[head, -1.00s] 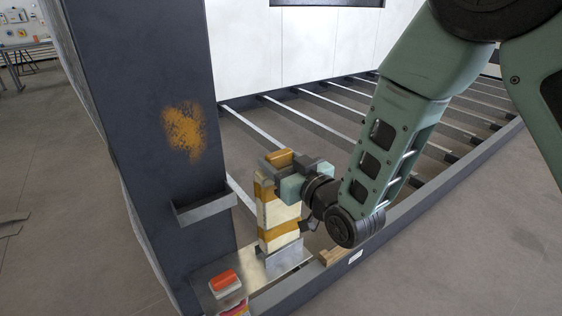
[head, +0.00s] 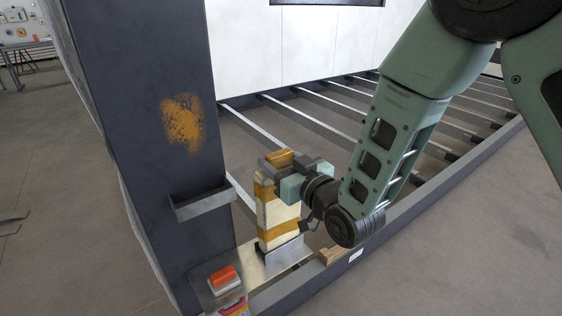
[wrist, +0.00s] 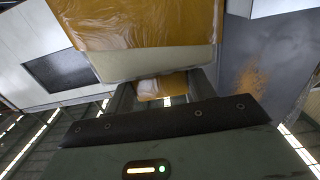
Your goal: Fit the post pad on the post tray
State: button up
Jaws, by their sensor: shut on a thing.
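The post pad (head: 278,212) is a tall cream block wrapped with amber bands. My gripper (head: 287,160) is shut on its upper end and holds it nearly upright. The pad's lower end is just above or on a metal plate; I cannot tell if they touch. The post tray (head: 203,207) appears to be the grey bracket on the dark post, left of the pad and apart from it. In the wrist view the pad (wrist: 140,25) fills the top, beyond my fingers (wrist: 162,92). A pale edge at the top right may be the tray.
The dark post (head: 130,110) with an orange smear (head: 183,122) stands at left. A wooden piece (head: 330,255) lies on the frame rail. Floor crossbars (head: 320,125) run behind.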

jog(key=shift+f+b, duration=1.25)
jog(key=shift+b, duration=0.05)
jog(key=o, duration=1.3)
jog(key=shift+o, duration=0.2)
